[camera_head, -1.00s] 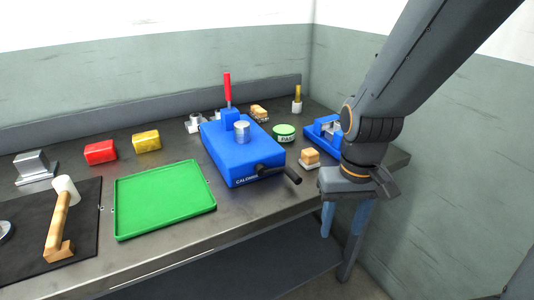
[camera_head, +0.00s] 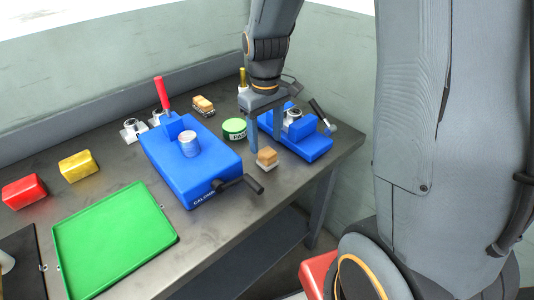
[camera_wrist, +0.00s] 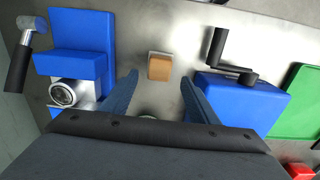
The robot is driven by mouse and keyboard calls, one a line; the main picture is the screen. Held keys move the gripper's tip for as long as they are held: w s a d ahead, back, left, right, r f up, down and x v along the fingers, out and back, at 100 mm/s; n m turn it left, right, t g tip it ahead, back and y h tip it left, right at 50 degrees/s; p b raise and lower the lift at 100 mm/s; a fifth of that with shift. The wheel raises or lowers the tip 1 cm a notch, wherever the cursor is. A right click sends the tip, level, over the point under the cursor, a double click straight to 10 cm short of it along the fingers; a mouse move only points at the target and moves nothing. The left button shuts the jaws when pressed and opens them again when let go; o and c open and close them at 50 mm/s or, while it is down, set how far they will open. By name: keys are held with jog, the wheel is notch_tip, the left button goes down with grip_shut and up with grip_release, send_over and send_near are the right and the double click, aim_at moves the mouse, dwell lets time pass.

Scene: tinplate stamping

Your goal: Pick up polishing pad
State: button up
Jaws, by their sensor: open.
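The polishing pad appears to be the small wooden-topped block with a pale underside (camera_head: 267,159), lying on the bench right of the blue press. In the wrist view the block (camera_wrist: 160,66) shows between and slightly beyond my fingertips. My gripper (camera_head: 265,141) points down, fingers apart and empty, above and just behind the block in the head view. In the wrist view my gripper (camera_wrist: 160,79) has blue fingers on either side of the block's line, with nothing between them touching it. A similar block with a bristly underside (camera_head: 203,105) lies farther back.
The blue press (camera_head: 195,165) with a black crank (camera_head: 240,184) stands close left of the block. A blue fixture (camera_head: 305,146) stands close right. A green tin (camera_head: 234,128) is behind. A green tray (camera_head: 115,240) lies at the left. The bench's front edge is near.

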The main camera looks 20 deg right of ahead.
aim_at(267, 152)
jog(key=shift+s+d+f+p, duration=0.15)
jog(key=shift+f+p, duration=0.25)
jog(key=shift+f, duration=0.95)
jog(key=shift+s+f+p, duration=0.15)
jog(key=shift+f+p, duration=0.25)
jog(key=shift+f, duration=0.95)
jog(key=c, duration=1.2)
jog(key=shift+o, duration=0.2)
jog(key=shift+r, duration=0.1)
